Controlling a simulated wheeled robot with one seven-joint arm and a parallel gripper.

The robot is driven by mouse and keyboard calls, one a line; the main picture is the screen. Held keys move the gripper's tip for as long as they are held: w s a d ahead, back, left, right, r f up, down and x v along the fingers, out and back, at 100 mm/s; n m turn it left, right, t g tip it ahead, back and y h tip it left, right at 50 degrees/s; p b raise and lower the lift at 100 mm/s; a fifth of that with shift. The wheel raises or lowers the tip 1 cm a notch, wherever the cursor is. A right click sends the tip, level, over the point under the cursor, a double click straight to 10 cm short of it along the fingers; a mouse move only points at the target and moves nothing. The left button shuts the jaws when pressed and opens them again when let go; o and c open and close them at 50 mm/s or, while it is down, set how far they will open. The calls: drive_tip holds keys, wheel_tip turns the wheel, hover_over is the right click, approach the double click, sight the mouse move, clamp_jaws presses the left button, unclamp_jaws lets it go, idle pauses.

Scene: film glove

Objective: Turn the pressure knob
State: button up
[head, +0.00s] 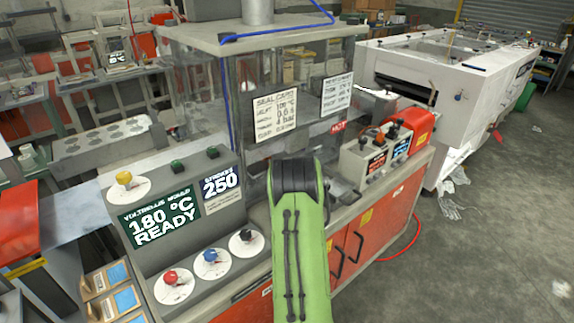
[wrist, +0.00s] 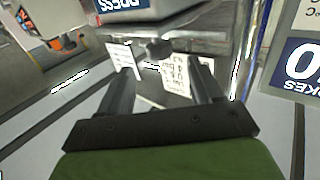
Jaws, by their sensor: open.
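A grey control panel in the head view carries a yellow knob (head: 124,179) at upper left. Red (head: 170,277), blue (head: 210,256) and black (head: 246,236) knobs stand in a row on white dials below the green display. Their labels are too small to read, so I cannot tell which is the pressure knob. My green arm reaches up just right of the black knob, and its fingers are hidden there. In the wrist view my gripper (wrist: 163,78) is open and empty, with a dark rounded part (wrist: 158,48) beyond its fingertips.
The display (head: 158,220) reads 180 °C READY, beside a 250 sign (head: 221,186) that partly shows in the wrist view (wrist: 302,65). A clear-walled enclosure with a settings sheet (head: 275,113) stands behind my arm. A small switch box (head: 377,152) is at right. Open floor (head: 465,260) lies far right.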

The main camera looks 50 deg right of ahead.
drive_tip(key=p+x, duration=0.4)
drive_tip(key=x, duration=0.5)
drive_tip(key=shift+w+d+r, duration=0.1)
drive_tip(key=shift+w+d, duration=0.05)
drive_tip(key=shift+d, duration=0.15)
drive_tip(key=c, duration=1)
drive_tip(key=shift+o, duration=0.2)
